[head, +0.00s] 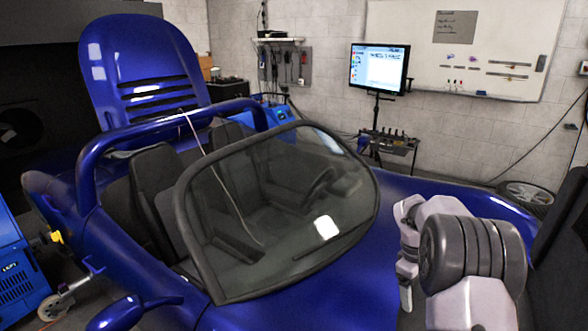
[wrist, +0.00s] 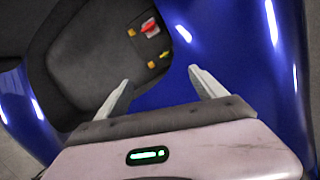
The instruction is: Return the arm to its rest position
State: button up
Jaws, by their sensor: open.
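My gripper (wrist: 159,75) shows in the wrist view with its two pale fingers spread apart and nothing between them. It is above blue car bodywork, beside a dark recess (wrist: 85,65). In the head view, my folded arm is at the lower right, over or beside the blue car's front end.
The blue open car (head: 400,200) fills much of the head view, with a curved windshield (head: 285,215) close to the left of my arm. A monitor (head: 378,69) and whiteboard (head: 465,45) are at the back wall. A tire (head: 525,195) lies at right.

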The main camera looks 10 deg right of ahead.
jog(key=s+a+r+m+t+y, duration=0.1)
jog(key=s+a+r+m+t, duration=0.15)
jog(key=s+a+r, duration=0.5)
jog(key=s+a+r+m+t+y, duration=0.1)
jog(key=s+a+r+m, duration=0.25)
jog(key=a+r, duration=0.7)
jog(key=s+a+m+t+y, duration=0.1)
jog(key=s+a+m, duration=0.1)
jog(key=s+a, duration=0.3)
jog(key=s+a+m+t+y, duration=0.1)
jog(key=s+a, duration=0.4)
jog(key=s, duration=0.8)
jog(key=shift+a+r+m+t+y, duration=0.25)
jog(key=shift+a+m+t+y, duration=0.15)
jog(key=shift+m, duration=0.4)
